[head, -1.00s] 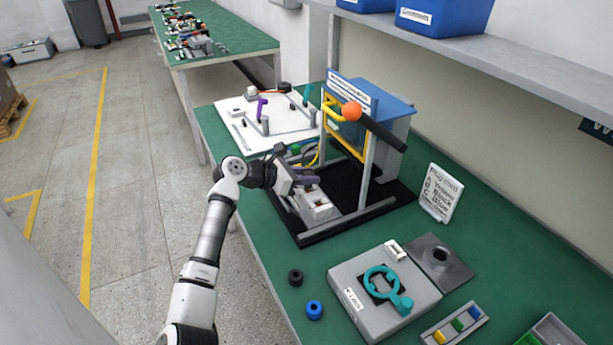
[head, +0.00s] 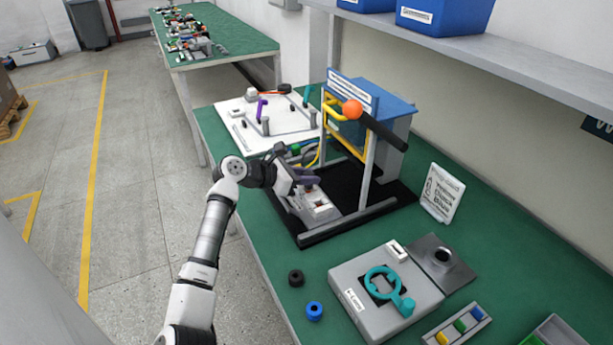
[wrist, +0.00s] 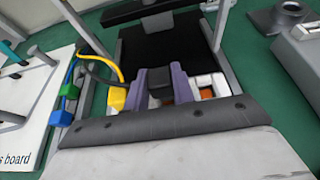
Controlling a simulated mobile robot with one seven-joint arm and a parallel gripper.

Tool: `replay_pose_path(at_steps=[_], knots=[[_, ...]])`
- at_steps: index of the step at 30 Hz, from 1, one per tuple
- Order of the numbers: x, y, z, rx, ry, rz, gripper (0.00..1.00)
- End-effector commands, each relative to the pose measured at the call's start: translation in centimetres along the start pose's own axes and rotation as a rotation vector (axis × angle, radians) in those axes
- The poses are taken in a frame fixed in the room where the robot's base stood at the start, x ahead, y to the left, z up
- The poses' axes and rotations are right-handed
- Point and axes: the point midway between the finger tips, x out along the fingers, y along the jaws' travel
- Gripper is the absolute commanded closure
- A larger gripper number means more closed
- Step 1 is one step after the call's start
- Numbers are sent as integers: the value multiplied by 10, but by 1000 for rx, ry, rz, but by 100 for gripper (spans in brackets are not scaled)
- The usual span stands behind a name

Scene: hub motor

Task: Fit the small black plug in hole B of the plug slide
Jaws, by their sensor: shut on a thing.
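The plug slide (head: 322,212) is a light block with reddish-brown recesses. It lies on the black base of the test stand, and part of it shows in the wrist view (wrist: 219,82). My gripper (head: 309,181) is low over the slide's far end. In the wrist view its two purple fingers (wrist: 160,86) are shut on the small black plug (wrist: 160,90), seen between them. The plug's lower end and hole B are hidden, so I cannot tell whether the plug is in a hole. A white card (head: 441,193) lists letters with colour words.
The stand's grey post (head: 369,160) and yellow frame (head: 345,140) rise close beside my gripper. Yellow and blue cables (wrist: 113,91) run left of my fingers.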

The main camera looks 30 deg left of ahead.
Motion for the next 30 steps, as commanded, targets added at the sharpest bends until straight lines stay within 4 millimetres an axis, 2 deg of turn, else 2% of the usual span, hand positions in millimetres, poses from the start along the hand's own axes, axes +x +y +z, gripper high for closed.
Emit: replay_pose_path(at_steps=[27,28,30], knots=[[7,0,-17,0,0,0,97],[7,0,-16,0,0,0,73],[6,0,-16,0,0,0,64]])
